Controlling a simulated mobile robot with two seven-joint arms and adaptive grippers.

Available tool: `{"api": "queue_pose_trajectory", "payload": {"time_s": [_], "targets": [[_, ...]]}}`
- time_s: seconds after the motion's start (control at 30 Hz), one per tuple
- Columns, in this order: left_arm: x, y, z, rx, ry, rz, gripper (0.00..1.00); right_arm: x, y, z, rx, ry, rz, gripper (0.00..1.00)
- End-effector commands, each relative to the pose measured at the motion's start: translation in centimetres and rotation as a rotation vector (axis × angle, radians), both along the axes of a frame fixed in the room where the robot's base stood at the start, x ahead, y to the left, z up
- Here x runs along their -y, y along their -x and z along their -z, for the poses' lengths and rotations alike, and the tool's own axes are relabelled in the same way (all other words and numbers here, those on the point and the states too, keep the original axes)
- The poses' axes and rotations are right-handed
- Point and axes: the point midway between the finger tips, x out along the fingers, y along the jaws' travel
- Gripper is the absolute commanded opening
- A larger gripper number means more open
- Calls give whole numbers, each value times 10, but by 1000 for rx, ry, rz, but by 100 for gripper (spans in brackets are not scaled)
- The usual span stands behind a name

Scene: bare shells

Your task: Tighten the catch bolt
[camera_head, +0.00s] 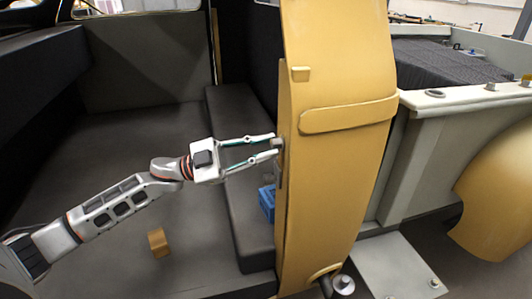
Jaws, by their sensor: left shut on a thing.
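My left gripper (274,147) reaches in from the left, its fingers shut on a small grey bolt head (277,142) at the near edge of a tall yellow panel (345,170). I take this grey piece to be the catch bolt; it is small and partly covered by the fingertips. The fingers point to the right, and their tips are at the panel's left edge. The panel stands upright and hides what is behind it. My right gripper is not in view.
A blue block (267,203) lies behind the panel's left edge on a dark step (240,150). A small orange-brown block (158,242) rests on the dark floor below my arm. A grey-white frame (460,97) and a curved yellow panel (500,195) stand at right.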

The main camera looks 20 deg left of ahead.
Motion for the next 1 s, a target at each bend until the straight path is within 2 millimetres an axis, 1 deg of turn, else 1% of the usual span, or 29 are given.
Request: {"api": "queue_pose_trajectory", "payload": {"time_s": [0.27,0.6,1.0], "targets": [[-2,-3,-2,218,-147,0,0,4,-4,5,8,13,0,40],[-3,-4,-8,484,-326,1,0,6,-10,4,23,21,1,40],[-3,-4,-12,720,-487,0,0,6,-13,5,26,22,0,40]]}}
